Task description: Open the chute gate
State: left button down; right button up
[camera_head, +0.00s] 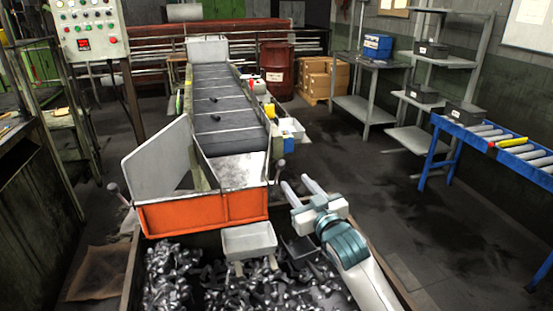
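The chute (235,172) slopes down toward me at the foot of the dark conveyor belt. An orange panel (200,214), which looks like the gate, stands across its lower end. My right gripper (296,182) is just right of and below the right knob, with fingers apart and pointing toward the chute. Nothing shows between its fingers, and it appears not to touch the lever. My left gripper is out of the picture.
A bin of dark metal parts (235,285) lies below the chute, with a small white tray (249,240) above it. A white side plate (158,165) stands left of the chute. A control panel (90,30) is upper left. A blue roller table (490,140) stands right; floor between is clear.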

jog(key=p+x, duration=0.3)
jog(key=x, duration=1.2)
jog(key=shift+w+a, duration=0.2)
jog(key=shift+w, duration=0.15)
grip_shut()
